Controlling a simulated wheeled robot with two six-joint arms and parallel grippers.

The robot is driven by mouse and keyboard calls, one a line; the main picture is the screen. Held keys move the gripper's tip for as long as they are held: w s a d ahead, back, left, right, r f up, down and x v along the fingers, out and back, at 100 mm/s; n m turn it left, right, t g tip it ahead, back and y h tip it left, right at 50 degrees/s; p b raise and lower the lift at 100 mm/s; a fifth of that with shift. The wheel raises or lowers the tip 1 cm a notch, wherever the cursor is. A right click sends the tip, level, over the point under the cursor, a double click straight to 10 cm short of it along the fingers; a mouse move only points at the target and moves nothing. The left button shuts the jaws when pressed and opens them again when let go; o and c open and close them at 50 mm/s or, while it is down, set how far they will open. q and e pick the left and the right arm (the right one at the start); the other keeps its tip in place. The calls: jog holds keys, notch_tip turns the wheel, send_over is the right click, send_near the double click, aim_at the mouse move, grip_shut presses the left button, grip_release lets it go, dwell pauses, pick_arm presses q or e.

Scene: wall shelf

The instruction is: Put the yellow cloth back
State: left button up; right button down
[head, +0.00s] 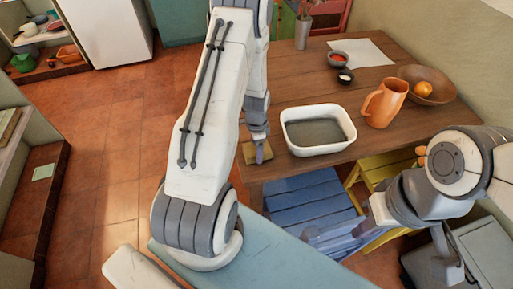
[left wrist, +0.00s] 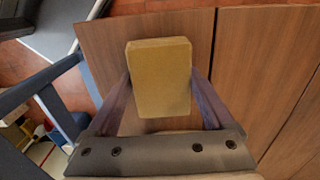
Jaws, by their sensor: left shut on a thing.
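The yellow cloth (head: 262,154) looks like a folded, flat-faced block at the left edge of the wooden table, left of the white basin. My left gripper (head: 257,143) is shut on it. In the left wrist view the cloth (left wrist: 160,78) sits between the two fingers (left wrist: 160,92), with table boards behind it. I cannot tell whether it touches the table. My right arm is folded at the right of the head view; its gripper's fingers are not clearly visible.
The table (head: 285,80) carries a white basin (head: 290,138), an orange jug (head: 385,103), a wooden bowl (head: 445,92) with an orange, small cups and a white sheet (head: 365,52). A blue chair (head: 310,200) and yellow chair (head: 385,165) stand at its near side. A low shelf (head: 50,160) stands left.

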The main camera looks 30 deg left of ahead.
pick_arm(q)
jog(key=shift+f, duration=0.25)
jog(key=o, duration=1.2)
jog(key=shift+r, duration=0.1)
jog(key=shift+r, duration=0.1)
notch_tip(320, 180, up, 11)
jog(key=b, duration=0.1)
jog(key=s+d+r, duration=0.2)
jog(key=d+r, duration=0.5)
jog(key=d, duration=0.4)
jog(key=shift+n+h, duration=0.5)
jog(key=shift+n, duration=0.1)
jog(key=s+d+r, duration=0.2)
jog(key=s+d, duration=0.3)
jog(key=s, duration=0.1)
jog(key=s+d+r, duration=0.3)
jog(key=s+d, duration=0.2)
jog(key=s, duration=0.1)
jog(key=s+d+r, duration=0.3)
jog(key=s+d, duration=0.2)
jog(key=s, duration=0.1)
jog(key=shift+s+r, duration=0.1)
jog(key=shift+s, duration=0.3)
